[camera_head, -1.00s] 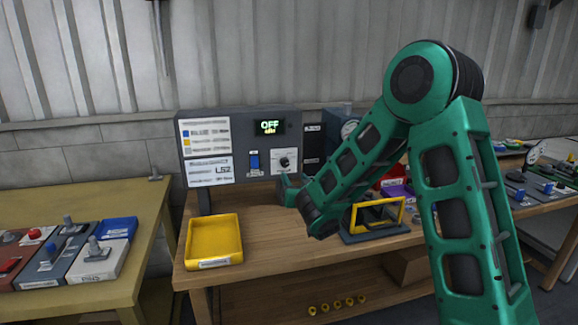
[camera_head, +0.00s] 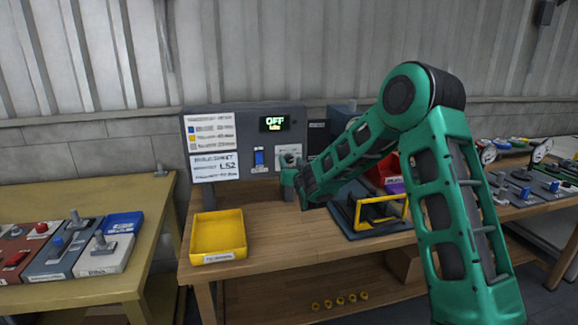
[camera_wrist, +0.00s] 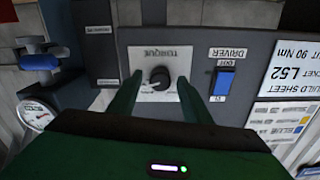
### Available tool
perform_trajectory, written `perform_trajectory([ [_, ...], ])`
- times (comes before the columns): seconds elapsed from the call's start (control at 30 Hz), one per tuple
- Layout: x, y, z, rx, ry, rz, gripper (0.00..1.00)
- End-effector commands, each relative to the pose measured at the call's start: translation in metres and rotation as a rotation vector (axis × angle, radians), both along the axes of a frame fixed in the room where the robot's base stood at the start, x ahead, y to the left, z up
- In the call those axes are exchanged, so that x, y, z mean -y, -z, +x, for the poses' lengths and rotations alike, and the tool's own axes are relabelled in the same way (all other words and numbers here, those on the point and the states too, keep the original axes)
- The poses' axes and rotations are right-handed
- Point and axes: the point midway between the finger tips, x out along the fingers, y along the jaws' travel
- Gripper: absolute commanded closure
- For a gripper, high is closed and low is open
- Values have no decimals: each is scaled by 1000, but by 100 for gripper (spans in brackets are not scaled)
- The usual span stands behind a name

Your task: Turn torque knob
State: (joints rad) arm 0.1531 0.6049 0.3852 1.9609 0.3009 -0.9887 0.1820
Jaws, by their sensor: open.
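The torque knob (camera_wrist: 159,78) is a round black dial on a white plate marked TORQUE (camera_wrist: 146,60) in the wrist view, where the picture is upside down. My gripper (camera_wrist: 157,82) is open, with one green finger on each side of the knob. Whether the fingers touch it or stand short of it I cannot tell. In the head view my gripper (camera_head: 290,172) is in front of the panel (camera_head: 250,112) and hides the knob. The panel's display (camera_head: 275,123) reads OFF, with a smaller line below.
A blue driver switch (camera_wrist: 224,82) sits beside the knob plate. Build sheets (camera_head: 213,166) are on the panel's left. A yellow bin (camera_head: 218,258) and a yellow-framed stand (camera_head: 378,228) are on the wooden bench (camera_head: 290,250). A gauge (camera_wrist: 36,113) is beside the panel.

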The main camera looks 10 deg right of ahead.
Motion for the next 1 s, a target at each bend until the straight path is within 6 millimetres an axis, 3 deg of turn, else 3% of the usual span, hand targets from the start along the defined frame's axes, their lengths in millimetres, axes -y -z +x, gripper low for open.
perform_trajectory([
  [0.2,0,0,0,0,0,0,55],
  [0.4,0,0,0,0,0,1,97],
  [0.47,-8,0,0,0,-5,1,96],
  [0.73,-4,0,0,0,-4,-33,96],
  [1.0,-4,0,0,0,-4,-192,96],
])
